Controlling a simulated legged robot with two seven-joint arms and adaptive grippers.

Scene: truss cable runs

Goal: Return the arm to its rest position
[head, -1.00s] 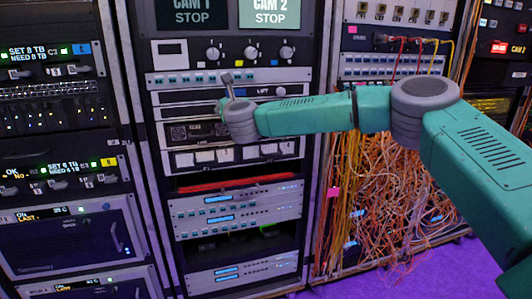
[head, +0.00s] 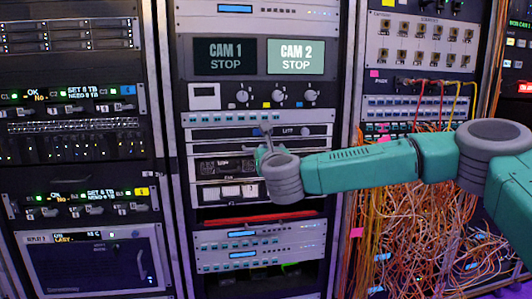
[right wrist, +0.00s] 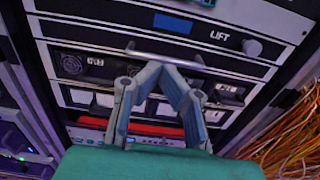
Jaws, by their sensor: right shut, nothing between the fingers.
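My right arm (head: 365,168) comes in from the right in the head view, teal with grey joints. It reaches across to the front of the middle rack, and its grey wrist joint (head: 282,178) covers part of the panels there. In the right wrist view my right gripper (right wrist: 162,74) is shut and empty. Its fingertips show against a horizontal bar handle (right wrist: 165,58) on the rack front; I cannot tell whether they touch it. My left gripper is not in view.
The middle rack has CAM 1 (head: 225,56) and CAM 2 (head: 295,56) screens and a LIFT panel (right wrist: 190,24). A left rack (head: 75,150) stands close beside it. Loose orange cables (head: 410,225) hang at the right, behind my arm.

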